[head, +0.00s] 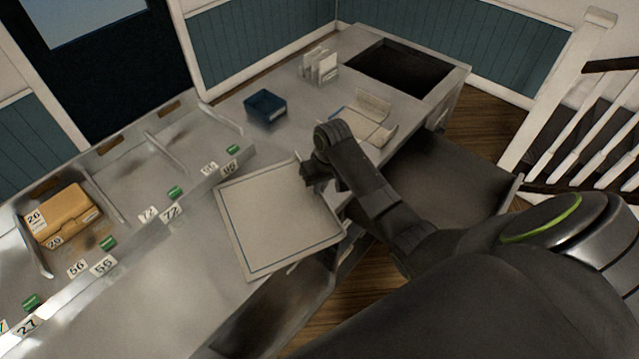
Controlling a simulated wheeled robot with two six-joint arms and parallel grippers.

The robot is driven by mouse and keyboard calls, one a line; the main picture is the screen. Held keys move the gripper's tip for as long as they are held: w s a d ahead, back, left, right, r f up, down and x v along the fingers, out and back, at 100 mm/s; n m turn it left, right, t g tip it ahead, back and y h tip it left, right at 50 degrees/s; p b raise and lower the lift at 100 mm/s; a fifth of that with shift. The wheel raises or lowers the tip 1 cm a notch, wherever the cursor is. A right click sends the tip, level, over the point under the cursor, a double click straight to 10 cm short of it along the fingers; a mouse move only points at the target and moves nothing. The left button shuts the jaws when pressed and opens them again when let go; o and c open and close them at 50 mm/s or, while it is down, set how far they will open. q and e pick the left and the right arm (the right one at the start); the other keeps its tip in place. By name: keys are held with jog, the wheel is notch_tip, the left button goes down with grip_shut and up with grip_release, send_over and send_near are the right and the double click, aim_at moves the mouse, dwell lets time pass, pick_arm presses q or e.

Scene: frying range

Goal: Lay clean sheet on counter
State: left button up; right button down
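A pale square sheet (277,222) with a thin blue border line shows flat and spread out at the front edge of the grey counter (175,290). Its lower right part reaches to or past that edge. My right gripper (308,176) is at the sheet's upper right edge, seen from above and behind. Its fingers are dark and small here, so I cannot tell whether they grip the sheet. I also cannot tell whether the sheet rests fully on the counter. My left gripper is not in view.
An orange box (62,215) marked 26 sits in a numbered bay at left. A dark blue box (265,106), a rack of white cards (320,66) and folded pale papers (365,120) stand farther back. A dark recess (400,68) opens at the far end. The lower left counter is clear.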

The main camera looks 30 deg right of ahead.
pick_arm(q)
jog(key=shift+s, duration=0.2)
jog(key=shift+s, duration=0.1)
pick_arm(e)
jog(key=c, duration=1.6)
grip_release()
jog(key=shift+f, duration=0.1)
jog(key=shift+c, duration=0.2)
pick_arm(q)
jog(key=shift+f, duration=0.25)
pick_arm(e)
notch_tip(320, 180, up, 12)
jog(key=s+d, duration=0.1)
jog(key=shift+s, duration=0.3)
jog(key=shift+d, duration=0.1)
